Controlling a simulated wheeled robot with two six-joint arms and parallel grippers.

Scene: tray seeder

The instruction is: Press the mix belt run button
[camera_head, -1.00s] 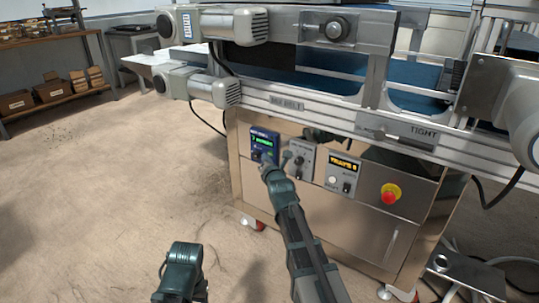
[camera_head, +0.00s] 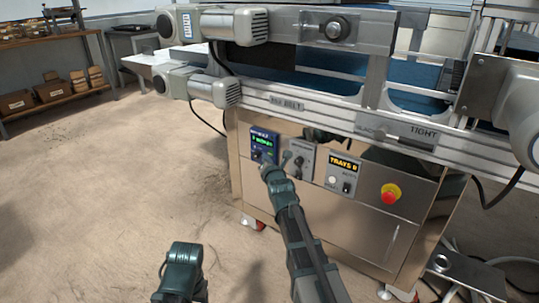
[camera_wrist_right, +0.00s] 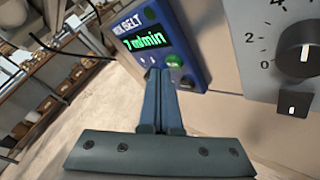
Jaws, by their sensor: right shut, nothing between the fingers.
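A blue control box (camera_head: 264,141) with a green display is on the steel front panel of the machine. In the right wrist view the blue box (camera_wrist_right: 186,22) is labelled with a word ending in "BELT", and a round green button (camera_wrist_right: 174,61) sits below the display. My right gripper (camera_head: 264,167) is shut and empty, just in front of the box's lower part. In the right wrist view its fingertips (camera_wrist_right: 158,73) reach the box's lower edge, just left of the green button; I cannot tell whether they touch. My left arm shows at the bottom, its gripper out of sight.
A grey knob box (camera_head: 299,158) is right of the blue box. Farther right are a tray counter (camera_head: 343,172) and a red emergency stop (camera_head: 391,193). The conveyor rail (camera_head: 300,108) overhangs the panel. The floor at left is open.

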